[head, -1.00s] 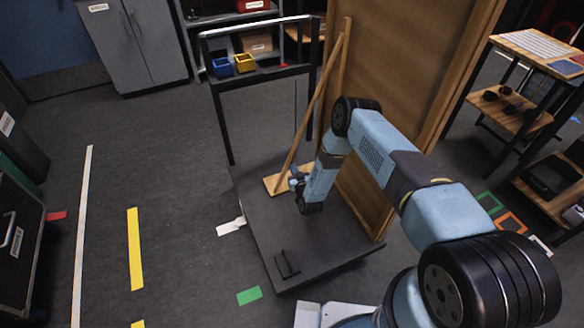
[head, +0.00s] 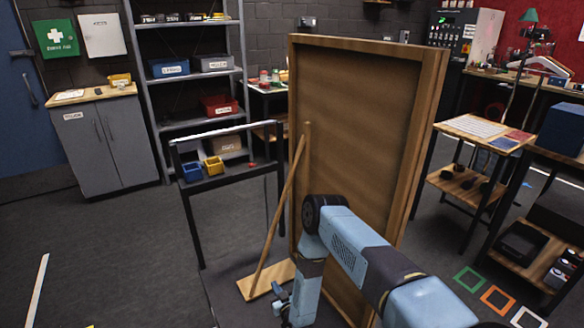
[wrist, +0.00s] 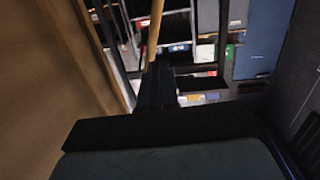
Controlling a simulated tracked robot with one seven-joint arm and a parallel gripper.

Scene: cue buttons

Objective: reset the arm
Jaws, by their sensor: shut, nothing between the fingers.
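My arm reaches in from the lower right of the head view and bends down beside a wooden panel (head: 365,130). Its lower end is cut off by the bottom edge there. In the wrist view the fingers of my gripper (wrist: 157,88) show as a dark, narrow shape, shut and empty. A wooden pole (head: 285,205) leans beside the panel, its foot on a small wooden board (head: 266,281). The pole also shows above the fingers in the wrist view (wrist: 154,35). No cue buttons can be made out clearly.
The panel stands close to my arm. A grey cabinet (head: 105,140) and shelves are at the back. Small tables (head: 475,130) stand right. Floor at left is clear.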

